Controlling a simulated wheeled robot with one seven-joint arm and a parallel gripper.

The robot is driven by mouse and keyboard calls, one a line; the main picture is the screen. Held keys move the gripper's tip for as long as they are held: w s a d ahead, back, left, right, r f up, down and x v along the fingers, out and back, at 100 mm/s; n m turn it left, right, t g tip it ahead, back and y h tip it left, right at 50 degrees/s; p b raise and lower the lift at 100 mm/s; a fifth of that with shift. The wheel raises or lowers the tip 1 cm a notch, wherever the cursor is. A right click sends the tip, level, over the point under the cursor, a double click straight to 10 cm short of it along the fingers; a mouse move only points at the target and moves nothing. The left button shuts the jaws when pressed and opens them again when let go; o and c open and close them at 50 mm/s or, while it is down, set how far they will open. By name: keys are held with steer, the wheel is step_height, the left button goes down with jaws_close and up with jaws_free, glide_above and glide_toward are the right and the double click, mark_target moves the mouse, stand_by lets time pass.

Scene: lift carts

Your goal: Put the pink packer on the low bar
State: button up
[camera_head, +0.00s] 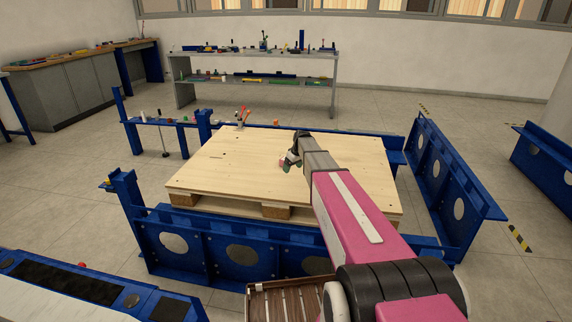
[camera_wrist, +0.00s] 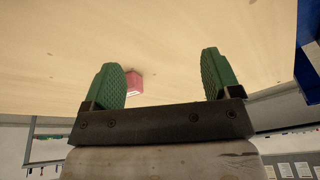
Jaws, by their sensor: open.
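I cannot make the packer out in the head view. Blue bars surround the board, including a near beam with round holes (camera_head: 208,231); I cannot tell which one is the low bar.
A blue rail with small items (camera_head: 165,121) is behind the board on the left. A blue cart side (camera_head: 445,180) stands to the right. A slatted brown tray (camera_head: 285,303) is at the bottom. A shelf (camera_head: 255,80) is far back.

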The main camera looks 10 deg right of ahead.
steer(key=w+d+r+n+y, duration=0.1)
steer(key=w+r+n, duration=0.2)
steer(key=w, duration=1.3)
steer(key=shift+t, duration=0.5)
steer(key=x, duration=1)
steer(key=shift+f, duration=0.2)
steer(key=c, duration=1.1)
steer(key=shift+r, duration=0.15)
